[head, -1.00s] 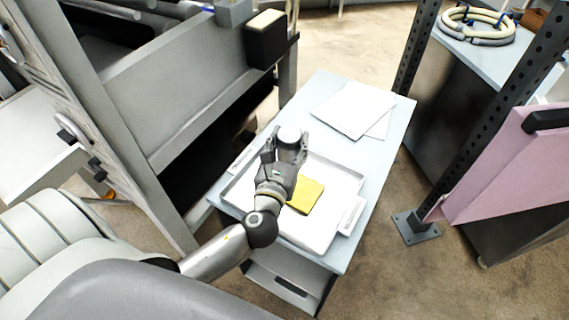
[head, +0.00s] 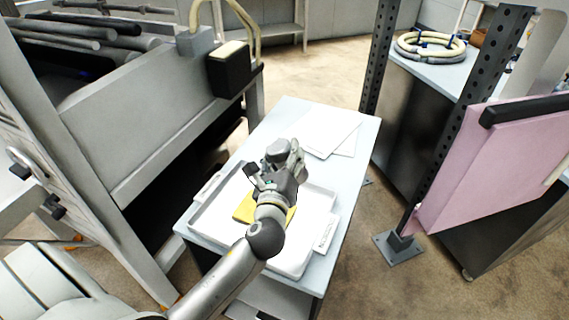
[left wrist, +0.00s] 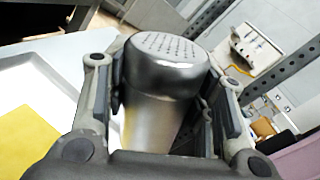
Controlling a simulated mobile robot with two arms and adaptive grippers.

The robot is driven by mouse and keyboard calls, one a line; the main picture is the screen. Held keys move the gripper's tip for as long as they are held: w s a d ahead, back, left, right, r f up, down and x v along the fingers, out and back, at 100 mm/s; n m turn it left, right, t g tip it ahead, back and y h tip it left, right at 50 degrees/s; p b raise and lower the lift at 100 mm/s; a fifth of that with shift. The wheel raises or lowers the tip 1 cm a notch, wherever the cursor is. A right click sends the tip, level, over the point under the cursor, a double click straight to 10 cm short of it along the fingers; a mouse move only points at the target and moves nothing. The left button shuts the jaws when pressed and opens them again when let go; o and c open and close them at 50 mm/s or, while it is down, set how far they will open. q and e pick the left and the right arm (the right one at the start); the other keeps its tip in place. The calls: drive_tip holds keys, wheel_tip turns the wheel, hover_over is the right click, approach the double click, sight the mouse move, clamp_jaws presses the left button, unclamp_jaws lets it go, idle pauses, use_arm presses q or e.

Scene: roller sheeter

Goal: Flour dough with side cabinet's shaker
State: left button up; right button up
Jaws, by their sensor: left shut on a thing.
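My left gripper (head: 277,162) is shut on the metal shaker (left wrist: 160,100), whose perforated top (left wrist: 168,46) shows between the fingers in the left wrist view. In the head view the shaker (head: 277,149) is held above the white tray (head: 311,205), towards its far side. The yellow dough (head: 243,209) lies flat in the tray, partly hidden behind my left wrist. It also shows at the left edge of the left wrist view (left wrist: 25,125). The tray rests on the light blue cabinet top (head: 347,180). My right gripper is not in view.
White sheets (head: 327,128) lie on the far part of the cabinet top. The large grey machine (head: 150,130) stands close on the left. A dark perforated post (head: 440,140) and a pink panel (head: 495,165) stand on the right, with floor between them and the cabinet.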

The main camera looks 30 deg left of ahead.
use_arm(q)
wheel_tip(320, 180, down, 3)
drive_tip(key=n+b, duration=0.4)
drive_tip(key=b, duration=0.2)
drive_tip(key=shift+a+r, duration=0.1)
drive_tip(key=shift+r, duration=0.1)
drive_tip(key=n, duration=0.1)
drive_tip(key=f+n+b, duration=0.1)
drive_tip(key=n, duration=0.1)
drive_tip(key=shift+s+a+f+n+b, duration=0.15)
drive_tip(key=shift+a+f+n+b, duration=0.1)
drive_tip(key=shift+a+n+b, duration=0.15)
drive_tip(key=n, duration=0.2)
drive_tip(key=a+f+n+b, duration=0.1)
drive_tip(key=n, duration=0.1)
drive_tip(key=f+n+b, duration=0.1)
drive_tip(key=n, duration=0.1)
drive_tip(key=shift+s+a+f, duration=0.15)
drive_tip(key=shift+s+a, duration=0.05)
drive_tip(key=shift+s, duration=0.05)
